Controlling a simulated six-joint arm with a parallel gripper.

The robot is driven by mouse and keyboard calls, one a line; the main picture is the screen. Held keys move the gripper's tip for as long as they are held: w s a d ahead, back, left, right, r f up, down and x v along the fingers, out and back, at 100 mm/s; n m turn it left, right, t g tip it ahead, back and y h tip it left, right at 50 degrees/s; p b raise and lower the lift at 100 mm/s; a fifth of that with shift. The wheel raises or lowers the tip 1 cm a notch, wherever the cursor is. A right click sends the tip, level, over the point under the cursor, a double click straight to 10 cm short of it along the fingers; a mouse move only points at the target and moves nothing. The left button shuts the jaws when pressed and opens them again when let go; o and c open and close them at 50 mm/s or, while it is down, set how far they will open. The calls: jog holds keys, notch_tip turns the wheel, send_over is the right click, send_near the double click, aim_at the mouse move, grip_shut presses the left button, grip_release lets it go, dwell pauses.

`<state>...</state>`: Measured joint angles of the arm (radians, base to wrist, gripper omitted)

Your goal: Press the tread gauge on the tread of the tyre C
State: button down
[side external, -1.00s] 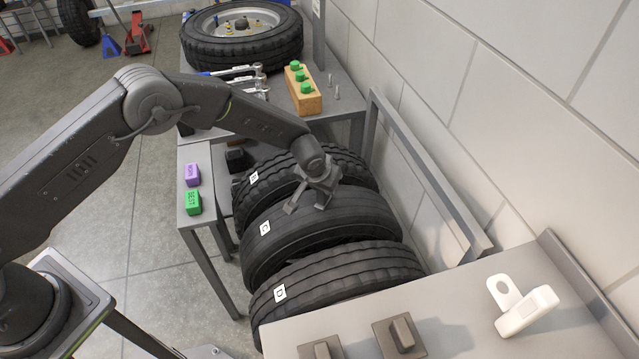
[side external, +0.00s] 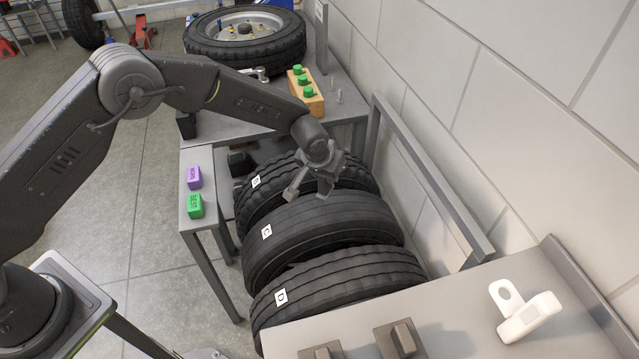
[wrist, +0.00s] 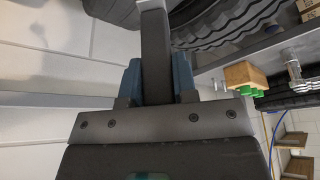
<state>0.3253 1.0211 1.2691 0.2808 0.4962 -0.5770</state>
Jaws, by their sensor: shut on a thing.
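The tyre marked C (side external: 335,222) stands upright, the middle of three tyres in a row, its ribbed black tread facing up. My gripper (side external: 318,180) is above the row, over the gap between tyre C and the tyre behind it. In the wrist view my gripper (wrist: 157,80) is shut on a dark grey bar with a paler end, which I take for the tread gauge (wrist: 155,45). In the side view a grey piece at the gripper points down and left. It looks raised off tyre C, but any contact with the rear tyre is unclear.
Tyre D (side external: 345,275) stands in front and another labelled tyre (side external: 255,196) behind. A metal rail (side external: 430,180) runs along the wall side. A side shelf holds a purple block (side external: 194,177) and a green block (side external: 195,206). A white tool (side external: 525,312) lies on the front bench.

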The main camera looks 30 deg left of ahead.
jog(key=shift+r, duration=0.1)
dwell(0.8)
jog(key=a+r+n+y, duration=0.1)
jog(key=a+n, duration=0.1)
jog(key=a, duration=1.1)
jog(key=a+r+n+y, duration=0.1)
jog(key=a+r+n, duration=0.1)
jog(key=a, duration=1.1)
jog(key=s+a+r+n, duration=0.15)
jog(key=s+a, duration=0.25)
jog(key=a, duration=0.4)
jog(key=s+a+n+g+y, duration=0.15)
jog(key=s+a, duration=0.25)
jog(key=a, duration=0.4)
jog(key=s+a+r+n, duration=0.15)
jog(key=s+a, duration=0.25)
jog(key=a, duration=0.4)
jog(key=shift+w+d+f, duration=1.05)
jog(key=shift+w+f, duration=0.5)
jog(key=shift+f, duration=0.4)
jog(key=shift+w+d+f, duration=1.05)
jog(key=shift+w+f, duration=0.45)
jog(key=shift+f, duration=0.5)
jog(key=shift+w+d+f, duration=1.05)
jog(key=shift+w+f, duration=0.5)
jog(key=shift+f, duration=0.4)
jog(key=shift+f, duration=0.1)
